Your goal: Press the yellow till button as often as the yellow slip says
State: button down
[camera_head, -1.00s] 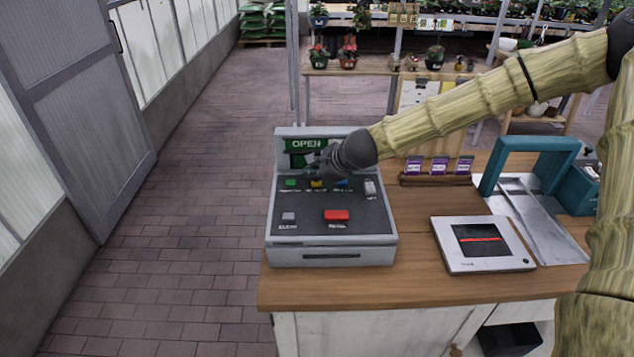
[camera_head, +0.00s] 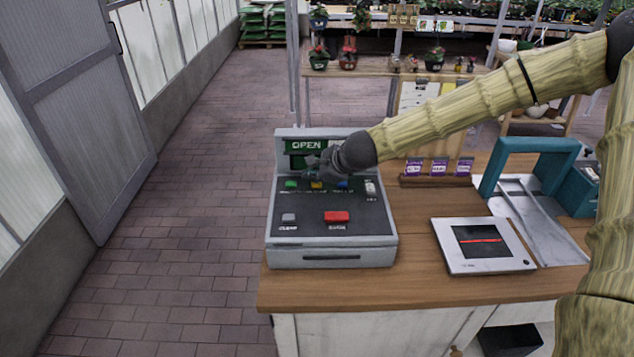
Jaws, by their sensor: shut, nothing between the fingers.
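The grey till (camera_head: 280,215) stands on the wooden counter, with a green display reading OPEN. In its upper row are a green button (camera_head: 290,184), the yellow button (camera_head: 316,185) and a blue button, the last partly hidden by my gripper. My gripper (camera_head: 317,175) is shut and empty, with its dark fingertips at the yellow button. I cannot tell whether they touch it. Pale yellowish paper (camera_head: 416,93) hangs behind my arm, partly covered. I cannot read it or tell whether it is the slip.
A red button (camera_head: 337,217) and a grey button (camera_head: 289,218) lie lower on the till. Purple-labelled packets (camera_head: 438,167) stand behind. The brick floor (camera_head: 190,220) at left is clear.

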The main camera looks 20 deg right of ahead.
aim_at(314, 184)
jog(key=shift+r+p, duration=0.5)
jog(key=shift+r, duration=0.2)
jog(key=shift+r+p, duration=2.15)
jog(key=shift+r, duration=0.4)
